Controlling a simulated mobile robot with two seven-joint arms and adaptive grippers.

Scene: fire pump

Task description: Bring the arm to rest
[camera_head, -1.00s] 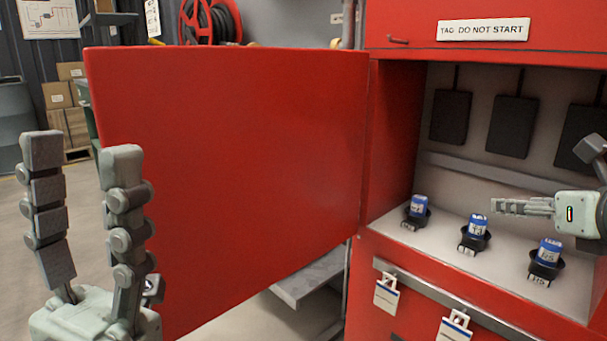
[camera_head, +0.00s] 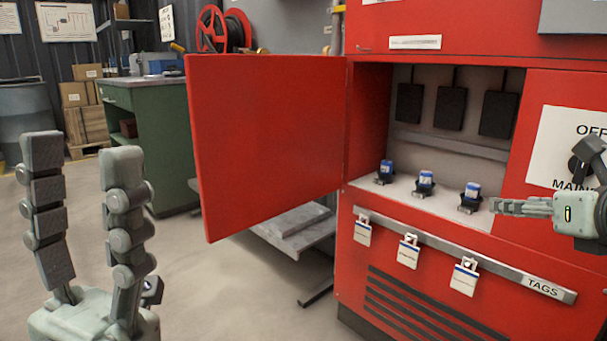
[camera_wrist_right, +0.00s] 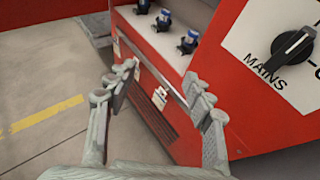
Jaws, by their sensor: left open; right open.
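My left gripper (camera_head: 85,215) stands at the left of the head view, fingers pointing up, open and empty. My right gripper (camera_head: 545,195) comes in from the right edge, in front of the red cabinet (camera_head: 350,215). In the right wrist view my right gripper (camera_wrist_right: 160,95) shows its two fingers wide apart with nothing between them. The cabinet door (camera_head: 265,140) stands open to the left. Inside, three blue-topped items (camera_head: 425,182) in black holders stand in a row on the pale shelf.
White tags (camera_head: 408,252) hang on the rail below the shelf. A mains switch panel (camera_head: 560,150) is at the right; its black knob (camera_wrist_right: 292,45) shows in the wrist view. A green workbench (camera_head: 150,140) and a low grey platform (camera_head: 285,225) stand left. Floor between is clear.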

